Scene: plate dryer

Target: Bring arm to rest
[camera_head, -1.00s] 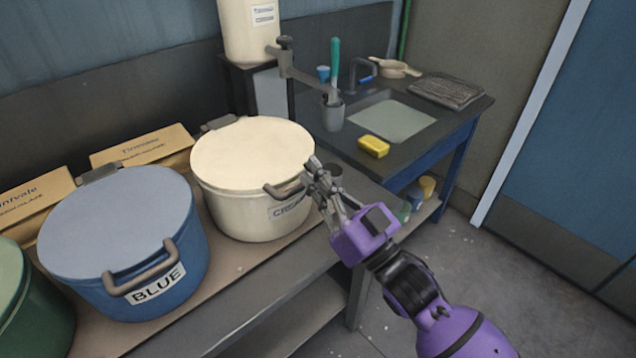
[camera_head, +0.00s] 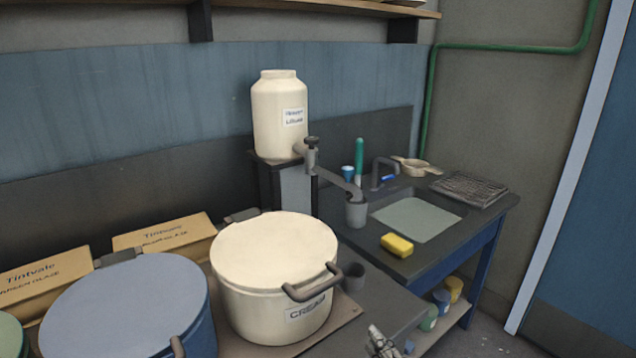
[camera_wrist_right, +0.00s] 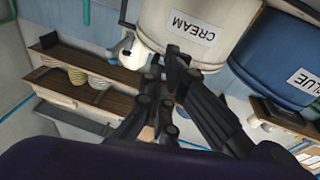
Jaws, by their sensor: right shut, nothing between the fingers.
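My right gripper (camera_head: 380,341) shows only as grey fingers at the bottom edge in the head view, in front of the counter and to the lower right of the cream bucket. The rest of the right arm is out of that view. In the right wrist view the dark fingers (camera_wrist_right: 165,80) are together and hold nothing. The lidded cream bucket (camera_head: 275,305) stands on the bench, lid on and handle at its front right. It also shows beyond the fingers in the right wrist view (camera_wrist_right: 170,22). My left gripper is in neither view.
A blue bucket (camera_head: 130,310) stands left of the cream one, with tan boxes (camera_head: 165,233) behind. A white jug (camera_head: 280,115) sits on a stand. A sink counter (camera_head: 440,235) on the right holds a yellow sponge (camera_head: 397,245) and a dark ridged mat (camera_head: 468,189).

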